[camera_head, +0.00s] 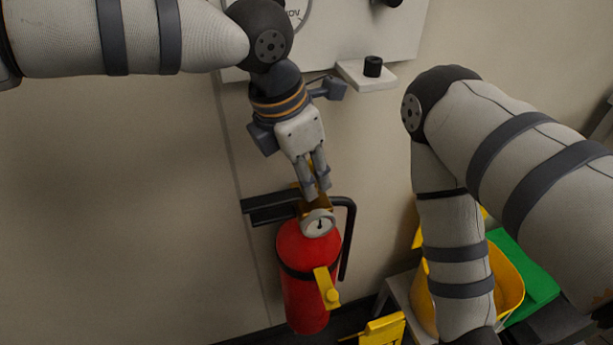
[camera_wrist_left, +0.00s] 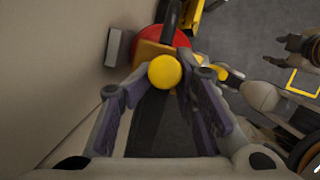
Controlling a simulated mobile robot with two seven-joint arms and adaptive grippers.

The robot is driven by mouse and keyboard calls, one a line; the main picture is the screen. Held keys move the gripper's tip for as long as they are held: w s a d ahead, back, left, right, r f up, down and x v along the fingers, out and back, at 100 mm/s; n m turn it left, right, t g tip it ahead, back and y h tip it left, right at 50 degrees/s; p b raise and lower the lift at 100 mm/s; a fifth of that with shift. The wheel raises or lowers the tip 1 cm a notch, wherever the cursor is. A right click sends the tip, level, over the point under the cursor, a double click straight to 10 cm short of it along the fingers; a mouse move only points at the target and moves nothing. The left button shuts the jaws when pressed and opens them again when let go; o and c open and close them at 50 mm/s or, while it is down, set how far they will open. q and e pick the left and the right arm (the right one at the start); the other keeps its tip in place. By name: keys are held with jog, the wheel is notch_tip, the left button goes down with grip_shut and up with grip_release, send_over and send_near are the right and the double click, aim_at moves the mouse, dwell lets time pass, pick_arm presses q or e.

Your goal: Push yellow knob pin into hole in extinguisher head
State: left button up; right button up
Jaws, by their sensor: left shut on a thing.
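The red extinguisher (camera_head: 309,262) stands upright against the wall, with a round gauge (camera_head: 318,224) on its head. The brass-coloured head (camera_wrist_left: 150,52) lies just beyond my left fingertips in the left wrist view. The yellow knob pin (camera_wrist_left: 165,71) sits between those fingertips. My left gripper (camera_head: 318,190) points down at the extinguisher head from above and is shut on the knob. Its fingers cover much of the head in the head view. The hole and the pin's shaft are hidden, so I cannot tell how they line up.
A black bracket (camera_head: 268,208) and a black hose (camera_head: 349,235) flank the extinguisher head. A yellow tag (camera_head: 326,288) is on its body. A yellow bucket (camera_head: 510,285) and a green item (camera_head: 528,270) are at the right, behind my right arm. A white shelf (camera_head: 365,76) juts from the wall above.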

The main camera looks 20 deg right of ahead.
pick_arm(q)
jog(key=shift+s+d+r, duration=0.15)
jog(key=shift+d+r, duration=0.15)
jog(key=shift+r, duration=0.2)
jog(key=shift+c, duration=0.8)
jog(key=shift+r, duration=0.65)
jog(key=shift+a, duration=0.1)
